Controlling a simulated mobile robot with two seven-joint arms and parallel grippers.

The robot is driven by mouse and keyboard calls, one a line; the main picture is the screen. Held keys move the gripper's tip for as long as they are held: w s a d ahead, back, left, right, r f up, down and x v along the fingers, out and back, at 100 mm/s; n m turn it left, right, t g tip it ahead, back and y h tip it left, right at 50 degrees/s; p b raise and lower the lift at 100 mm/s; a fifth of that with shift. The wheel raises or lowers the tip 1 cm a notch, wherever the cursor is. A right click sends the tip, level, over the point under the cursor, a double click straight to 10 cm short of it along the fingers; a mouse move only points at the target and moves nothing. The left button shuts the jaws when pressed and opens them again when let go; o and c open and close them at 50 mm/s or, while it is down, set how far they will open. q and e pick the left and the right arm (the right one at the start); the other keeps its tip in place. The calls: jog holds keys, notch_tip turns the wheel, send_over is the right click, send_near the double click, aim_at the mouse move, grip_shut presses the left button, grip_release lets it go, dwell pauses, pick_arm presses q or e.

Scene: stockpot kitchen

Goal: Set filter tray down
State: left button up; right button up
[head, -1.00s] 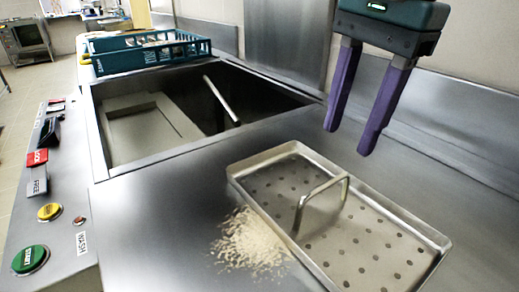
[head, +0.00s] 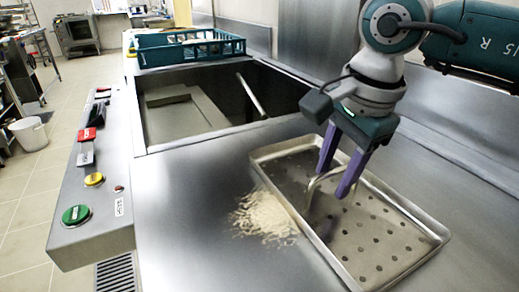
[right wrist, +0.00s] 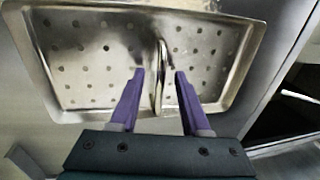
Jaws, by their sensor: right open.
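The filter tray (head: 392,213) is a shallow metal pan with rows of holes and an arched bar handle (head: 311,187) across its middle. It lies flat on the steel counter, right of the open sink; it also shows in the right wrist view (right wrist: 92,62). My right gripper (head: 333,185) is open, its purple fingers pointing down over the tray. In the right wrist view its fingertips (right wrist: 159,70) stand one on each side of the handle (right wrist: 160,85), with gaps showing. My left gripper is not in view.
A pile of pale crumbs (head: 264,216) lies against the tray's left edge. The open sink (head: 140,125) is behind it, with a teal crate (head: 190,55) beyond. A control panel (head: 92,170) with buttons runs along the left edge. The front left counter is clear.

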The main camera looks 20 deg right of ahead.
jog(key=shift+c, duration=0.3)
grip_shut()
dwell(1.1)
